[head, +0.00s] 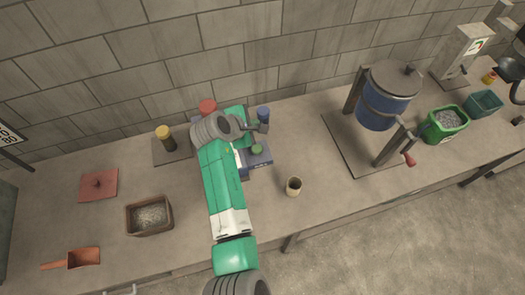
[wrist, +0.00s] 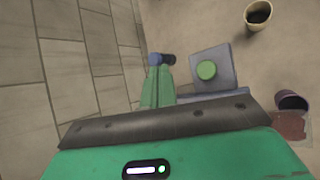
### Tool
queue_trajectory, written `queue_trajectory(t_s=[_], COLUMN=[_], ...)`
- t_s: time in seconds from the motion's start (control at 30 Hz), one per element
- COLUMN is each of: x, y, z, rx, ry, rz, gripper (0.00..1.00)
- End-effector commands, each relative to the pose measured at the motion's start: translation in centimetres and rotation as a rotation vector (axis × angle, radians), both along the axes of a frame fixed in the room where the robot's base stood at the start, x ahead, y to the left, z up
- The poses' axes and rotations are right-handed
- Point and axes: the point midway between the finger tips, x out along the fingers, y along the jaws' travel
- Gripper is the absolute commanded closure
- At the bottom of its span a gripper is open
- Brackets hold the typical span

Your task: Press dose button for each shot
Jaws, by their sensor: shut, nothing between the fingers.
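The dose button is a round green button (head: 257,149) on the flat top of a blue-grey device (head: 262,160). In the wrist view the green button (wrist: 206,70) shows whole and uncovered on the device's grey plate (wrist: 222,55). My gripper (head: 250,128) is shut and empty, behind the button in the head view. In the wrist view my green fingers (wrist: 160,80) lie left of the button, apart from it; their height above the device is unclear. My arm hides the device's left part in the head view.
A blue-lidded dark jar (head: 263,113) stands close by my fingertips. A beige cup (head: 293,186) stands front right of the device. A red-lidded item (head: 208,106) and a yellow-lidded jar (head: 163,133) stand left. A large blue drum (head: 385,100) is right. The bench between cup and drum is clear.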

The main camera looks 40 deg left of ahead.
Motion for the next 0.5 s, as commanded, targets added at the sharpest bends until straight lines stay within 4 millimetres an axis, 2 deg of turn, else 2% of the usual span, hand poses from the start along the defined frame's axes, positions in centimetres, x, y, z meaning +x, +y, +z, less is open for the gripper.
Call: queue_trajectory(t_s=[0.13, 0.5], x=[-0.34, -0.36], y=[-0.16, -0.15], z=[-1.3, -1.49], rx=[-0.063, -0.065], ry=[0.009, 0.01], rz=[0.024, 0.025], gripper=[1.0, 1.0])
